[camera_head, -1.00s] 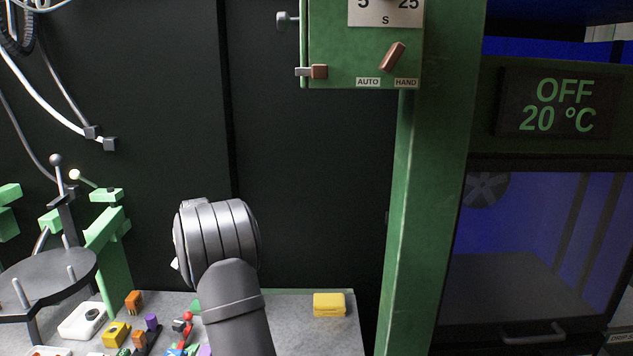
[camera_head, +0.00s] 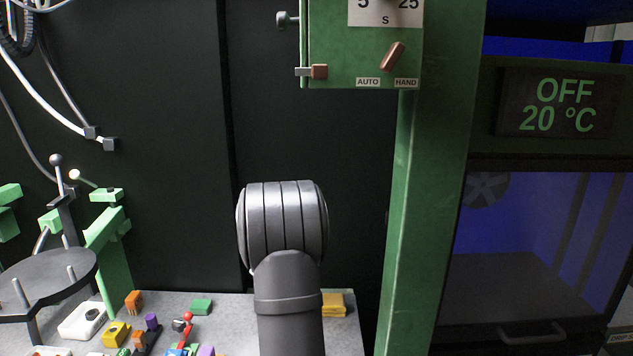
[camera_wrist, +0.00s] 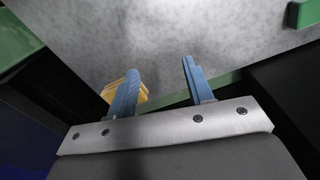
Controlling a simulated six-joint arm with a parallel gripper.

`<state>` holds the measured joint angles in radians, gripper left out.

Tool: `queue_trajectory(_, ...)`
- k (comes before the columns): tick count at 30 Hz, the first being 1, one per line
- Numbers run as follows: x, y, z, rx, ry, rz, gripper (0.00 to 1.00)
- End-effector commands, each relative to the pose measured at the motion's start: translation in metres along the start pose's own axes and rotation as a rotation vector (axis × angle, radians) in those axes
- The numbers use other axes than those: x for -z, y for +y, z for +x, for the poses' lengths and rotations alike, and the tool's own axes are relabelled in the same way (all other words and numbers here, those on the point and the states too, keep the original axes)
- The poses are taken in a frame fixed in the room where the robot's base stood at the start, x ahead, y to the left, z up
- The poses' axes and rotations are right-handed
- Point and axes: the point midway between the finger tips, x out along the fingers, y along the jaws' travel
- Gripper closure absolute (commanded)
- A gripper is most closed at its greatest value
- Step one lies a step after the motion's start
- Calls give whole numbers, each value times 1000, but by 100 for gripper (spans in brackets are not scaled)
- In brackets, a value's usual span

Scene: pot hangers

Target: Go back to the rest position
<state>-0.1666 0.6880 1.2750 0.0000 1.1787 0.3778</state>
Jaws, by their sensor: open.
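My gripper (camera_wrist: 158,88) shows in the wrist view, its two blue fingers spread apart with nothing between them. Behind and beside its left finger is a yellow block (camera_wrist: 108,92) on the grey table (camera_wrist: 190,35); no contact can be made out. In the head view my arm stands upright at the middle bottom, and the gripper itself is hidden there. The yellow block (camera_head: 335,304) is partly hidden behind my arm in that view.
A round grey stand (camera_head: 48,270) is farther left. A green post (camera_head: 425,190) and an oven-like cabinet (camera_head: 530,240) reading OFF stand right.

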Motion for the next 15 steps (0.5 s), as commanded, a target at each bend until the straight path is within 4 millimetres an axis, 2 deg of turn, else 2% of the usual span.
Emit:
queue_trajectory(1, -1, 12, 1, 0, -1, 11, 53)
queue_trajectory(5, -7, 36, 5, 0, -1, 31, 53)
queue_trajectory(7, -17, 40, 7, 0, 0, 32, 53)
queue_trajectory(9, -25, 26, 9, 0, 0, 15, 53)
queue_trajectory(15, -35, 4, 10, 0, 0, -4, 53)
